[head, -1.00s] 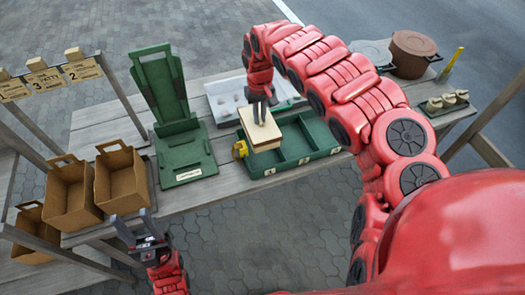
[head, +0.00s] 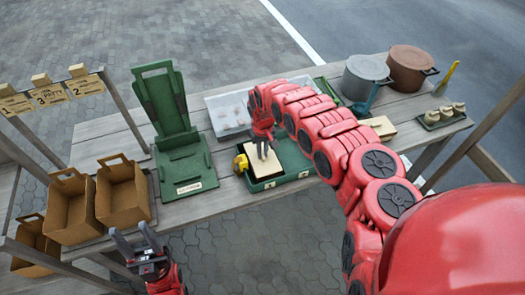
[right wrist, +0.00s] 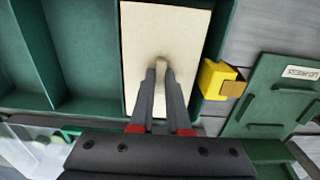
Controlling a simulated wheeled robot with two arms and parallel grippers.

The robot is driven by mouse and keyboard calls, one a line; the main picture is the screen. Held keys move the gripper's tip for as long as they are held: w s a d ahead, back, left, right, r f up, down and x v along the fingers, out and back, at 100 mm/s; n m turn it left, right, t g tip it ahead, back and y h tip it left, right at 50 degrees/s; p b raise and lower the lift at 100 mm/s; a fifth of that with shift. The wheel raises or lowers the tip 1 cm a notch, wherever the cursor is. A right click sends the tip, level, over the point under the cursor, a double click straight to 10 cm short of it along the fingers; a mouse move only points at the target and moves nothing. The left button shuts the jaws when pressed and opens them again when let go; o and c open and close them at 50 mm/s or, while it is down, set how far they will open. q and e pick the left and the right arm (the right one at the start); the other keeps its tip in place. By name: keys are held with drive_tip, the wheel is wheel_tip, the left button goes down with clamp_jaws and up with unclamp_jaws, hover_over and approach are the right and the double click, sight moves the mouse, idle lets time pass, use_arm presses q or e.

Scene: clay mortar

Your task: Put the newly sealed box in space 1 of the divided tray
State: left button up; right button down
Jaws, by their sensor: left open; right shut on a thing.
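The box (head: 257,164) is pale cream with a small tab on top. It sits inside the left end compartment of the green divided tray (head: 294,160), below the rim level as far as I can see. My right gripper (head: 263,150) is shut on its tab from above. In the right wrist view the box (right wrist: 165,25) lies between a divider and the end wall of the tray (right wrist: 82,60), and the fingers (right wrist: 162,68) pinch the tab. Whether it touches the tray floor is hidden. My left gripper (head: 137,242) is open and empty in front of the table.
A green folding stand (head: 185,170) and brown paper bags (head: 122,195) are further left. A clear bin (head: 228,113) is behind. Pots (head: 408,70) stand at the back right.

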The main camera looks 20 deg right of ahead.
drive_tip(key=shift+f, duration=0.15)
drive_tip(key=c, duration=0.9)
unclamp_jaws()
